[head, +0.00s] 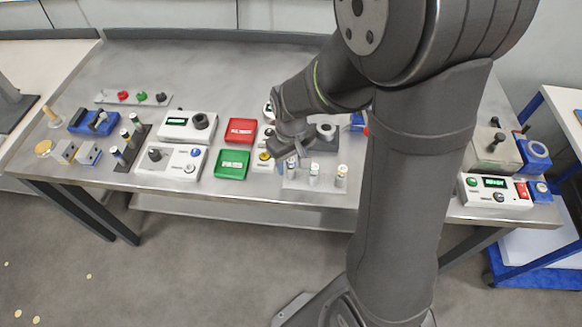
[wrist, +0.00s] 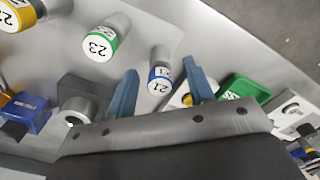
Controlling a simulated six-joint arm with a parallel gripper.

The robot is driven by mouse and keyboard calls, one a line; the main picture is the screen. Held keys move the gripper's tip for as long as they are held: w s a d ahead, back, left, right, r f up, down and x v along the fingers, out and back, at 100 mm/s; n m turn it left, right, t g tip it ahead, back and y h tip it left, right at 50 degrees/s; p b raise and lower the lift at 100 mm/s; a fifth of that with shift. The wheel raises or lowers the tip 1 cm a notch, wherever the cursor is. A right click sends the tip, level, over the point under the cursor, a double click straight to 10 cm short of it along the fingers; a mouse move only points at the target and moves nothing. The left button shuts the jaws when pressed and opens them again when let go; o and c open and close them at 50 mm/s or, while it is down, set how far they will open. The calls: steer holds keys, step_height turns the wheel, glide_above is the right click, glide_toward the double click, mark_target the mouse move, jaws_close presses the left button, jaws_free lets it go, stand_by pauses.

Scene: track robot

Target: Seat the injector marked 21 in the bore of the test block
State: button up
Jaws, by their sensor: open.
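The injector marked 21 (wrist: 160,78) has a white face and a blue ring and shows between my finger tips in the wrist view. My gripper (wrist: 161,86) is open, with one finger on each side of that injector in the picture and a gap on both sides. I cannot tell how far the tips are above it. The test block (wrist: 85,92) is dark grey with a round ringed bore, left of my fingers in the wrist view; it shows behind my gripper in the head view (head: 325,145).
The injector marked 23 (wrist: 101,43), green-ringed, stands close by, with a yellow-ringed one (wrist: 18,14) beyond it. A green tray (head: 232,165) and a red tray (head: 241,130) lie left of my gripper. Grey-white control boxes (head: 172,162) stand farther left.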

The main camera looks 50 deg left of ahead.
mark_target(291, 159)
steer(key=shift+f, duration=0.15)
jaws_close()
step_height(291, 159, up, 17)
steer(key=w+a+f, duration=0.2)
steer(key=w, duration=0.6)
steer(key=w+a+f, duration=0.2)
steer(key=w, duration=0.5)
steer(key=shift+w+d+f, duration=0.1)
steer(key=shift+w+f, duration=0.05)
steer(key=shift+f, duration=1.55)
steer(key=shift+w+a+f, duration=0.1)
steer(key=shift+w+f, duration=0.1)
steer(key=shift+f, duration=1.55)
steer(key=shift+w+d+f, duration=0.1)
steer(key=shift+w+f, duration=0.05)
steer(key=shift+f, duration=1.55)
